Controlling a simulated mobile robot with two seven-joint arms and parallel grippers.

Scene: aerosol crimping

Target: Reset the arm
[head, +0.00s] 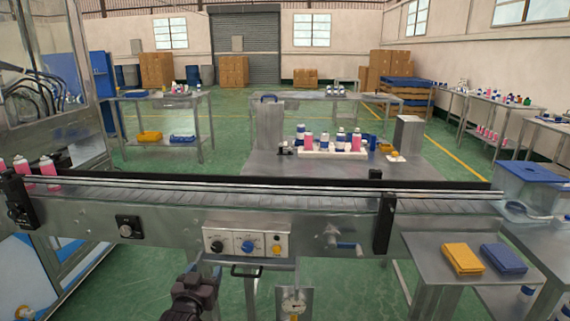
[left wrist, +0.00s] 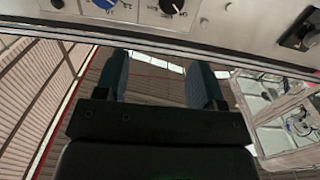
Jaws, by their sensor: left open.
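My left gripper (head: 197,288) shows as a dark shape at the bottom of the head view, in front of and below the conveyor (head: 330,230). In the left wrist view its two dark fingers (left wrist: 157,82) stand apart with nothing held between them. The control panel (head: 246,243) with its black, blue and yellow knobs is just beyond the gripper; part of it shows at the top of the left wrist view (left wrist: 170,8). The gripper is apart from the panel. My right gripper is in neither view.
Pink cans (head: 47,168) stand at the conveyor's left end. A pressure gauge (head: 293,303) hangs below the panel, right of my gripper. A side table (head: 425,262) with yellow and blue cloths stands at right. A rack of cans (head: 335,150) sits on the bench behind the conveyor.

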